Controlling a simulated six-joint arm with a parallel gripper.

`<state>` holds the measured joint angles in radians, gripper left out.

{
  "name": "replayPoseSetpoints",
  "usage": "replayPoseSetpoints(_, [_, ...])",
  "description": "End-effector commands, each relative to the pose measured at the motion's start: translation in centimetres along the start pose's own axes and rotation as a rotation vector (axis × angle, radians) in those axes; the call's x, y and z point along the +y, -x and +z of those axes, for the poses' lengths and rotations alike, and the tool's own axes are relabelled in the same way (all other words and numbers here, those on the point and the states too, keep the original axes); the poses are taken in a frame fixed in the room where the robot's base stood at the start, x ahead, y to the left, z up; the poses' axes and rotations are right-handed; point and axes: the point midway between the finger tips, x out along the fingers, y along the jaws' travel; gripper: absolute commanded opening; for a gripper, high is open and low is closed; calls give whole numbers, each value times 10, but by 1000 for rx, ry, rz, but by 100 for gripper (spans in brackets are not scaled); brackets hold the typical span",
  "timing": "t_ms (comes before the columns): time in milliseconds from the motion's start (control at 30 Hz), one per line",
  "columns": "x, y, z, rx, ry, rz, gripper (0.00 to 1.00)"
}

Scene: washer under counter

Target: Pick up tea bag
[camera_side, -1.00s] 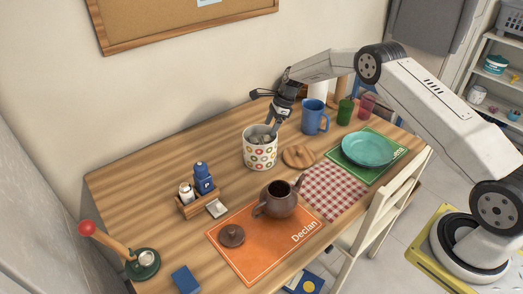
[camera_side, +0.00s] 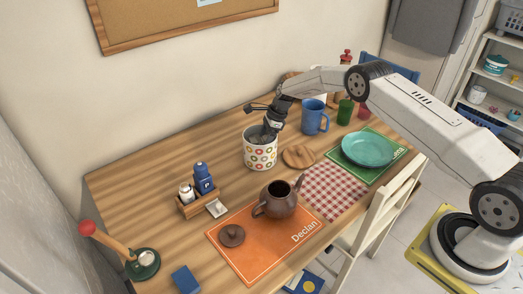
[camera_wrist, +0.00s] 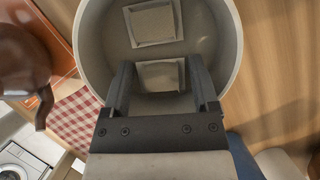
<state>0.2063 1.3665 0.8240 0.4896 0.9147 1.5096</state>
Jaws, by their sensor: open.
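A white canister with a colourful ring pattern (camera_side: 260,152) stands on the table in the side view, its lid off. In the wrist view I look down into the canister (camera_wrist: 92,62). A pale square tea bag (camera_wrist: 153,23) lies inside near the top of the picture. A second tea bag (camera_wrist: 161,75) shows between my fingers. My gripper (camera_wrist: 157,72) is open, its fingers inside the canister mouth on either side of that second bag. No contact with the bag is visible. In the side view the fingertips of my gripper are hidden in the canister.
A brown teapot (camera_side: 281,200) stands on an orange placemat (camera_side: 262,262) in front of the canister. A round wooden lid (camera_side: 299,156) and a blue mug (camera_side: 314,117) are to its right. A wooden caddy (camera_side: 198,206) with bottles is to its left.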

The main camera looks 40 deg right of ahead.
Motion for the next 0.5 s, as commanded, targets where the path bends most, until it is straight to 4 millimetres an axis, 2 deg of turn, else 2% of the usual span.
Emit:
replayPoseSetpoints(267, [0,0,0,0,0,1,76])
replayPoseSetpoints(300, [0,0,0,0,0,1,70])
replayPoseSetpoints(367, [0,0,0,0,0,1,51])
replayPoseSetpoints(500, [0,0,0,0,0,1,7])
